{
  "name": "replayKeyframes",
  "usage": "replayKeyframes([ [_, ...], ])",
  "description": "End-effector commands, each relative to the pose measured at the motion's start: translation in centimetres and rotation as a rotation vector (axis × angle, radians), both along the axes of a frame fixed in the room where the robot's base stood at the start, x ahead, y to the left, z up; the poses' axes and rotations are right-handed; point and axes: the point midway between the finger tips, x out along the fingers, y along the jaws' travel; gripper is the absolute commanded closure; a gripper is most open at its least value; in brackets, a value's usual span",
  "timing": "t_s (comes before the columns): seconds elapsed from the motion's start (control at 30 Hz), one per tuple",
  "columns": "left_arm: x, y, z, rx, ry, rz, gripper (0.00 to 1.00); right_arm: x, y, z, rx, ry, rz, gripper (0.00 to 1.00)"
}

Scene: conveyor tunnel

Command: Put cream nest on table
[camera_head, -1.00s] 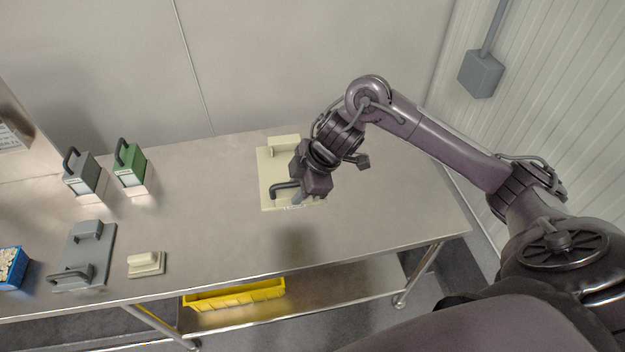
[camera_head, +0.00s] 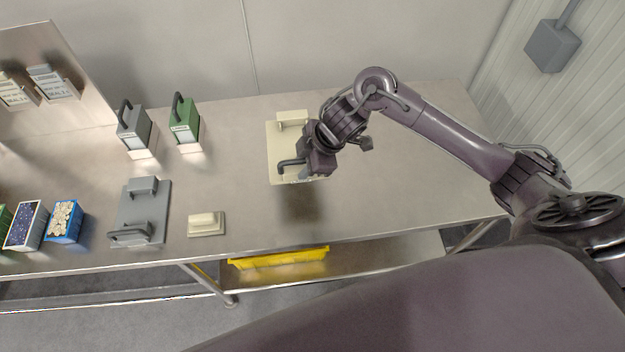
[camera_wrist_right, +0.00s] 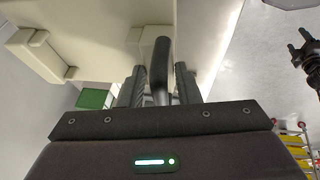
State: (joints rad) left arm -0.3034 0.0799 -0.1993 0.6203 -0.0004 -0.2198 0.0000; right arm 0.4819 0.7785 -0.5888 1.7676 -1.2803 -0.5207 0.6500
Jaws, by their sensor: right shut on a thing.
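The cream nest (camera_head: 282,160) is a flat cream plate with a raised cream block at its far end and a dark handle at its near end. My right gripper (camera_head: 305,172) is shut on that handle. A dark shadow on the table lies nearer than the plate, so the nest looks held above the metal table (camera_head: 385,190). In the right wrist view the fingers (camera_wrist_right: 160,88) close around the dark handle, and the cream nest (camera_wrist_right: 95,35) fills the upper left. My left gripper is not in view.
A grey nest (camera_head: 155,205) and a small cream block (camera_head: 206,224) lie on the table to the left. Grey (camera_head: 134,128) and green (camera_head: 185,120) handled boxes stand behind. A yellow tray (camera_head: 280,258) is below. The table's right part is clear.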

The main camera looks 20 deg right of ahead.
Motion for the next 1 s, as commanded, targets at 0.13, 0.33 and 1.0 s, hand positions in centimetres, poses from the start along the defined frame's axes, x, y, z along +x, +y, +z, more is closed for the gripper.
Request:
replayKeyframes([
  [0.13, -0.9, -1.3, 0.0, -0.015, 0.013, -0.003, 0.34, 0.0, 0.1, -3.8, 0.003, 0.0, -0.002, 1.0],
  [0.33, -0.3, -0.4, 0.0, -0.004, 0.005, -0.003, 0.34, 0.1, 0.1, -7.5, 0.002, -0.004, -0.001, 1.0],
  [1.0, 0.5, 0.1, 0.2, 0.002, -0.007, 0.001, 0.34, 0.2, 0.2, -12.9, 0.003, -0.007, 0.0, 1.0],
])
